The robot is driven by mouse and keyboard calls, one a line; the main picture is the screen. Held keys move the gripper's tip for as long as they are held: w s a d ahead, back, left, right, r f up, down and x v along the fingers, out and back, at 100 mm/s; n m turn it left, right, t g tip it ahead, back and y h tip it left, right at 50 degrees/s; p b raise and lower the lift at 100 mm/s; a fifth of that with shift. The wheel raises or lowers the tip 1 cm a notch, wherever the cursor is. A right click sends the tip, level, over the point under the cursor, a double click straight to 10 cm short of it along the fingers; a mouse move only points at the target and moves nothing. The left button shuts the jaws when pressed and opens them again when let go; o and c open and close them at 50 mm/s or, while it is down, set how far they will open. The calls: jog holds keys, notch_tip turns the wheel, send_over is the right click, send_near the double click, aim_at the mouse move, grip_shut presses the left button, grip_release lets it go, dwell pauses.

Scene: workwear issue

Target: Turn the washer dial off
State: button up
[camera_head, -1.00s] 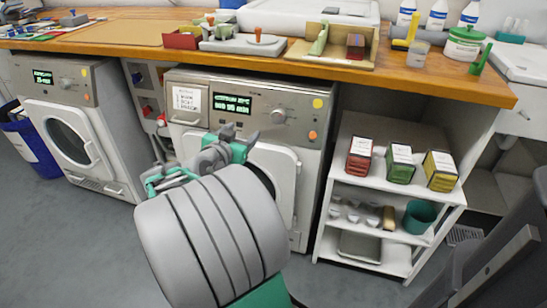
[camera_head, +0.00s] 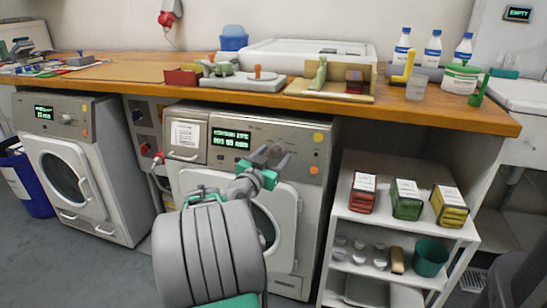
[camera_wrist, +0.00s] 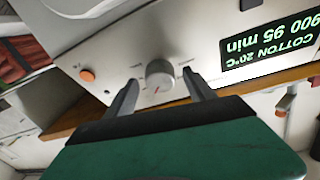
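The washer (camera_head: 312,210) under the worktop has a lit green display (camera_head: 230,138), which reads "COTTON 20°C", 900 and 95 min upside down in the wrist view (camera_wrist: 272,42). Its round grey dial (camera_wrist: 160,72) shows in the wrist view, with a small red mark on the face. My gripper (camera_wrist: 160,80) is open, with one fingertip on each side of the dial. I cannot tell whether they touch it. In the head view my gripper (camera_head: 269,156) is in front of the control panel and hides the dial.
A second washer (camera_head: 95,175) stands at the left, with a blue bin (camera_head: 28,185) beside it. The wooden worktop (camera_head: 130,87) overhangs the panel. A white shelf unit (camera_head: 400,225) with boxes stands close on the right. An orange button (camera_wrist: 86,75) is near the dial.

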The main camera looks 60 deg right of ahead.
jog(key=c, duration=1.3)
jog(key=shift+c, duration=0.2)
jog(key=shift+n, duration=0.3)
jog(key=n+p, duration=0.1)
jog(key=n+t+p, duration=0.1)
jog(key=n, duration=0.1)
jog(key=shift+s+r+t, duration=0.15)
jog(key=shift+s+t, duration=0.05)
jog(key=shift+t, duration=0.1)
jog(key=n+p, duration=0.2)
jog(key=n+t+p, duration=0.1)
jog(key=n+p, duration=0.1)
jog(key=shift+s+r+t+p, duration=0.1)
jog(key=shift+s+t+p, duration=0.05)
jog(key=shift+t+p, duration=0.15)
jog(key=n+p, duration=0.2)
jog(key=p, duration=0.1)
jog(key=shift+n+t+y, duration=0.3)
jog(key=shift+n+t, duration=0.1)
jog(key=shift+p, duration=0.4)
jog(key=shift+f+n, duration=0.3)
jog(key=shift+n, duration=0.2)
